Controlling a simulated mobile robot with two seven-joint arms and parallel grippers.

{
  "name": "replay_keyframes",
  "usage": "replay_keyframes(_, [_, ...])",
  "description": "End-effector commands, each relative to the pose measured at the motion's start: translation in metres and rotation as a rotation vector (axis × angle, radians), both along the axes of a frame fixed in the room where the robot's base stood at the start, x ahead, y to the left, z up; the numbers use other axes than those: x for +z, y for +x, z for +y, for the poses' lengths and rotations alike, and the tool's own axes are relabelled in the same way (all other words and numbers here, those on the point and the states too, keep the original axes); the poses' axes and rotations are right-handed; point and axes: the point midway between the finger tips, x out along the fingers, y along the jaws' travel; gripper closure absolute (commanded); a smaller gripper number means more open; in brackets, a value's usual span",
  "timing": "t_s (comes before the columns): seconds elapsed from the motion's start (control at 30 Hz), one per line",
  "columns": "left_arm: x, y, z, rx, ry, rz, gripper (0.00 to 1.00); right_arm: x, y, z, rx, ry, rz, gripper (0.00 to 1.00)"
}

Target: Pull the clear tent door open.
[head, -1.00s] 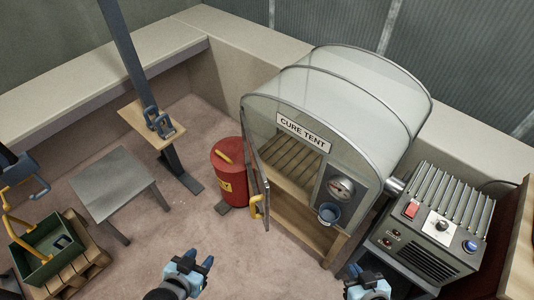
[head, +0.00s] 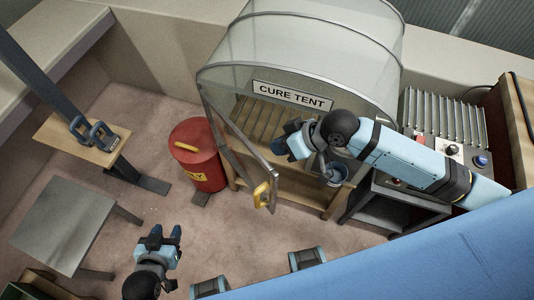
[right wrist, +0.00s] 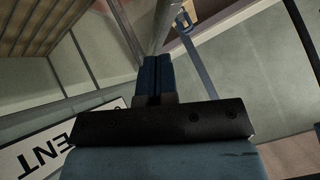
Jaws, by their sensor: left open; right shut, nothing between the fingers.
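The clear tent door (head: 235,137) is a transparent panel in a grey frame, hinged at the left of the CURE TENT (head: 230,75) front. It stands ajar, angled outward, with a yellow handle (head: 262,193) on its free edge. My right gripper (head: 279,145) is shut and empty, between the door's free edge and the tent front, above the handle. In the right wrist view its shut fingertips (right wrist: 153,60) are close to a grey frame bar (right wrist: 166,22); contact cannot be told. The handle (right wrist: 186,22) shows beyond. My left gripper (head: 167,232) is open and empty over the floor, left of the door.
A red drum (head: 197,155) stands left of the door. A finned heater unit (head: 445,120) stands at right. A grey table (head: 70,222) is at left. Floor before the door is clear.

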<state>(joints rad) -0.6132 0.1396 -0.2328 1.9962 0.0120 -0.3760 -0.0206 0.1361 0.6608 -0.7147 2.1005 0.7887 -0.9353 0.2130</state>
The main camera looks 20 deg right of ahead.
Motion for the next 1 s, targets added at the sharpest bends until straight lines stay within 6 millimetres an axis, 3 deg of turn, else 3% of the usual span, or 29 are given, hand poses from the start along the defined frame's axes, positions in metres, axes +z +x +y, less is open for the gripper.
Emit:
replay_keyframes(0.23, [-0.016,-0.001,-0.002,-0.001,-0.003,0.003,0.57,0.001,0.025,-0.050,0.015,-0.061,0.163,1.00])
replay_keyframes(0.43, [-0.020,-0.003,-0.003,-0.003,-0.004,0.009,0.57,0.003,0.032,-0.070,-0.009,-0.073,0.229,1.00])
replay_keyframes(0.67, [-0.020,-0.003,-0.003,-0.002,-0.003,0.010,0.57,-0.015,0.035,-0.056,-0.010,-0.071,0.238,1.00])
replay_keyframes(1.0, [-0.016,-0.002,-0.001,-0.001,-0.001,0.007,0.57,-0.074,0.047,-0.014,-0.010,-0.072,0.236,1.00])
